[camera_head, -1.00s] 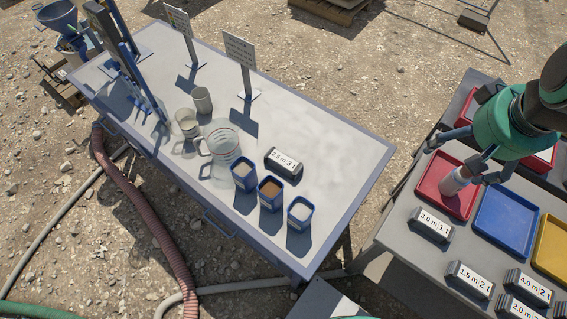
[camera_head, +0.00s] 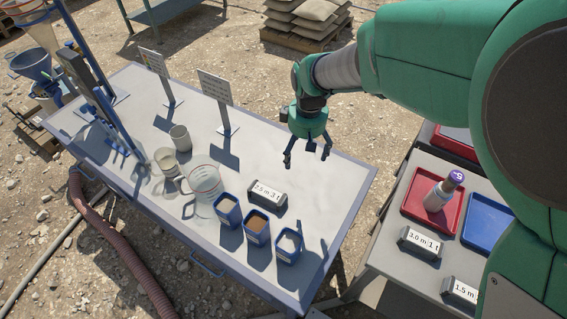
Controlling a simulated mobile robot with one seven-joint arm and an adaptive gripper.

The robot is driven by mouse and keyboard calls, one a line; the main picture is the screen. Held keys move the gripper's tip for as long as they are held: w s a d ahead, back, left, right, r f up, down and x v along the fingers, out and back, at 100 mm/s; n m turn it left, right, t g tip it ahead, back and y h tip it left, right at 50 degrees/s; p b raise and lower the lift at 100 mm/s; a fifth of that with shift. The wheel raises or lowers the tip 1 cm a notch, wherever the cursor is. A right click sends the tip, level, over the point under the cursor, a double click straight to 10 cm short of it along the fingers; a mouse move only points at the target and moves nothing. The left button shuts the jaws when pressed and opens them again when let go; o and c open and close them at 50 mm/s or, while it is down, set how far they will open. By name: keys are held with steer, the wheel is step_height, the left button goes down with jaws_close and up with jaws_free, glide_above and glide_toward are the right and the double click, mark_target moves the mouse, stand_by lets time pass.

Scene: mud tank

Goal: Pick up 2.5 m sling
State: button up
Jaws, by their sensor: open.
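The 2.5 m sling block (camera_head: 267,194) lies on the grey table (camera_head: 320,207). It is a dark block with a white label reading "2.5 m 3 t". My gripper (camera_head: 307,158) points down with its fingers spread and nothing between them. In the picture it is above and to the right of the block and apart from it; its height over the table is hard to judge.
Three blue cups (camera_head: 257,226) stand just in front of the block. A clear jug (camera_head: 204,184) and beakers stand to its left. A sign (camera_head: 216,92) stands behind. The right table holds a bottle (camera_head: 440,193) in a red tray (camera_head: 417,197), a blue tray (camera_head: 484,222), and blocks labelled 3.0 m (camera_head: 419,243) and 1.5 m (camera_head: 461,292).

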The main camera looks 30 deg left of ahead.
mark_target(269, 189)
steer(key=s+a+f+n, duration=0.3)
steer(key=s+a+f, duration=0.2)
steer(key=a+f, duration=0.5)
steer(key=shift+f+g+h, duration=0.2)
steer(key=shift+g+h, duration=0.2)
steer(key=shift+f, duration=0.1)
steer(key=shift+f+b, duration=0.7)
steer(key=shift+f, duration=3.5)
steer(key=shift+s+f+b, duration=0.1)
steer(key=shift+f+b, duration=0.6)
steer(key=shift+f, duration=1.9)
steer(key=shift+c, duration=0.3)
steer(key=c, duration=1.5)
